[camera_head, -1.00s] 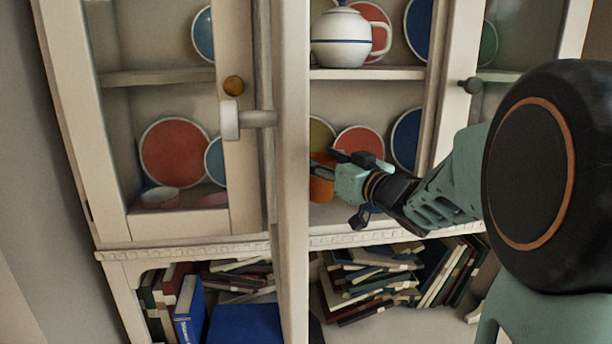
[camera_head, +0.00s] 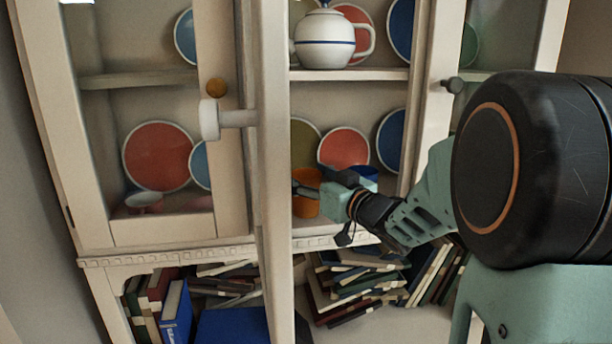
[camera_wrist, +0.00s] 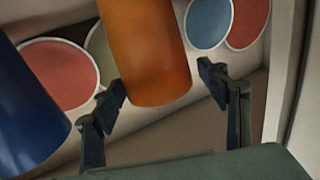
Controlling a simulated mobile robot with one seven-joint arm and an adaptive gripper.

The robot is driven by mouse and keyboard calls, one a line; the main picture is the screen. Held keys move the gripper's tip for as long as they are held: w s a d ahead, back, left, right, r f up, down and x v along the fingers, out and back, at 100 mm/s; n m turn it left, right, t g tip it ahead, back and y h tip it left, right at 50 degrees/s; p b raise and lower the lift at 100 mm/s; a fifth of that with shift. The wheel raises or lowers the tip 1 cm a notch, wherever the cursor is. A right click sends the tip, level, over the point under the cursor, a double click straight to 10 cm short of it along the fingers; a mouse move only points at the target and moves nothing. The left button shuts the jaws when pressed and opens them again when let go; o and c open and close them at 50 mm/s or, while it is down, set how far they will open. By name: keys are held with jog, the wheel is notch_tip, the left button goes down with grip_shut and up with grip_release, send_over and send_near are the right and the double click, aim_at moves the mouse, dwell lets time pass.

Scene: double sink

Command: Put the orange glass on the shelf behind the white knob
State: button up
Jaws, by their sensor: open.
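The orange glass (camera_head: 306,204) is on the lower cabinet shelf, just right of the open door's edge, which hides its left part. In the wrist view the orange glass (camera_wrist: 146,50) shows large, its end between the two fingertips. My gripper (camera_wrist: 164,82) is open, with one finger on either side of the glass and gaps visible; I cannot tell whether either touches. In the head view my gripper (camera_head: 312,188) reaches the glass from the right and covers part of it. The white knob (camera_head: 209,120) sticks out from the open door, left of the glass.
A blue glass (camera_head: 366,173) stands behind my gripper on the right; it is also close in the wrist view (camera_wrist: 22,115). Plates lean along the back, including a red one (camera_head: 343,147). A white teapot (camera_head: 325,40) is above. The open door (camera_head: 272,200) stands close left.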

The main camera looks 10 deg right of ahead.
jog(key=shift+r, duration=0.25)
jog(key=p+v, duration=0.2)
jog(key=v, duration=1)
jog(key=shift+d+f, duration=0.15)
jog(key=shift+f, duration=0.05)
